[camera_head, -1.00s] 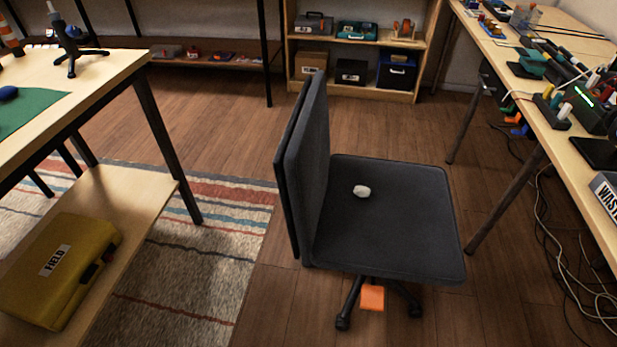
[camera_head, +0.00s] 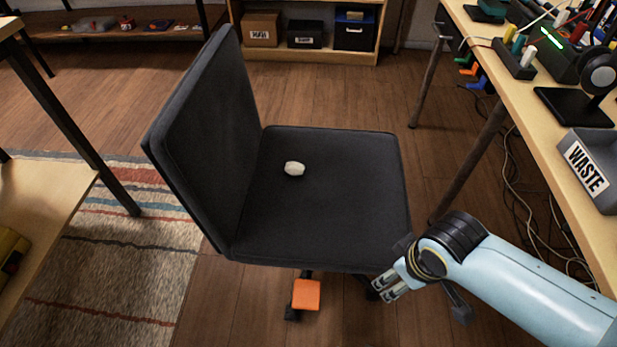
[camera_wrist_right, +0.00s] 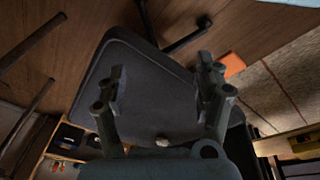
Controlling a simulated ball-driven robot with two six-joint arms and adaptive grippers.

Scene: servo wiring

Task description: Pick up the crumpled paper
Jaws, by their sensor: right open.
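The crumpled paper (camera_head: 294,169) is a small white lump lying on the dark seat (camera_head: 330,210) of the office chair, near its backrest. It also shows in the right wrist view (camera_wrist_right: 162,141), low between the fingers and small. My right gripper (camera_head: 384,290) is near the front right corner of the seat, apart from the paper. Its two fingers are spread and empty in the right wrist view (camera_wrist_right: 161,80). My left gripper is in neither view.
The chair's backrest (camera_head: 205,140) rises left of the paper. A bench (camera_head: 540,110) with a grey WASTE bin (camera_head: 592,170) runs along the right. An orange piece (camera_head: 306,294) is low by the chair base. A table stands at the left edge, and shelves stand behind.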

